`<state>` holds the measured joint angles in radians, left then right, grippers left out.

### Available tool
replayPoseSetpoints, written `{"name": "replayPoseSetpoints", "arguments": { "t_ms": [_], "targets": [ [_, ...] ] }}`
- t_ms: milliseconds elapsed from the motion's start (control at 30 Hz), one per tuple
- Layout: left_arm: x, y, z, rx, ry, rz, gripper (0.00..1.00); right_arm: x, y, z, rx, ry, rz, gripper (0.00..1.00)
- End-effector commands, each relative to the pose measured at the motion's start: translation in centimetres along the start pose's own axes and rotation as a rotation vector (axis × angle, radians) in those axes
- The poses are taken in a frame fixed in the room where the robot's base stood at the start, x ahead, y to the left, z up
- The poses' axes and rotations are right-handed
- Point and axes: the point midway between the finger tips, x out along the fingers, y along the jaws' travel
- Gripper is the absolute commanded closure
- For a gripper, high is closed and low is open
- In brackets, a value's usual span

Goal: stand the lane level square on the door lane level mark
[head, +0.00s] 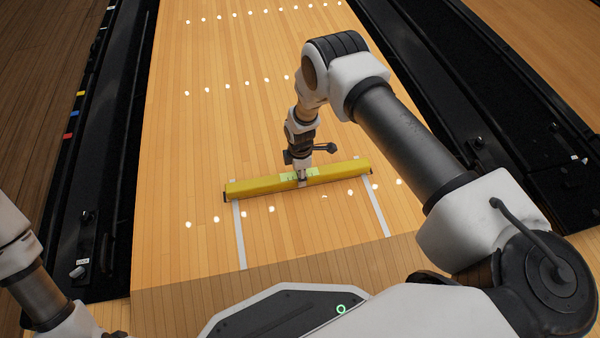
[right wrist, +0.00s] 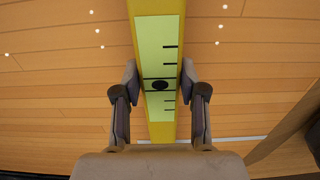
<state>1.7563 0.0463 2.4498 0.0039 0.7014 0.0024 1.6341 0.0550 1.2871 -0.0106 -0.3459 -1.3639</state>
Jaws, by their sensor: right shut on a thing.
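The lane level is a long yellow bar (head: 255,187) with black ends and a pale green scale panel, which also shows in the right wrist view (right wrist: 154,30). My right gripper (head: 302,179) is shut on it near its middle, with a finger on each side of the panel in the right wrist view (right wrist: 163,90). The level lies across the far part of two white strips on the lane, the left strip (head: 239,240) and the right strip (head: 377,210), which appear to be the mark. I cannot tell whether it touches the floor. My left gripper is out of view.
The pale wood lane (head: 215,130) has rows of white dots and is otherwise clear. Dark gutters run along its left (head: 95,160) and right (head: 450,100) sides. A browner wood band (head: 180,295) lies in front of the strips.

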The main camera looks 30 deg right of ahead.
Motion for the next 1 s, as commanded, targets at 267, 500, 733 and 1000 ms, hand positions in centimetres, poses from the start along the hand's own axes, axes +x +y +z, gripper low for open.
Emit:
{"name": "replayPoseSetpoints", "arguments": {
  "t_ms": [267,500,733,1000],
  "targets": [
    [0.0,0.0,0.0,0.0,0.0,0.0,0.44,0.6,0.0,0.0,0.0,0.0,0.0,0.89],
    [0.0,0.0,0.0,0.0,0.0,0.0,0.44,0.6,0.0,0.0,0.0,0.0,0.0,0.48],
    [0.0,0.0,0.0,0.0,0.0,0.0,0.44,0.6,0.0,0.0,0.0,0.0,0.0,0.29],
    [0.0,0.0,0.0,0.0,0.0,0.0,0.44,-0.8,0.1,0.0,0.0,0.001,0.001,0.29]
  ]
}}
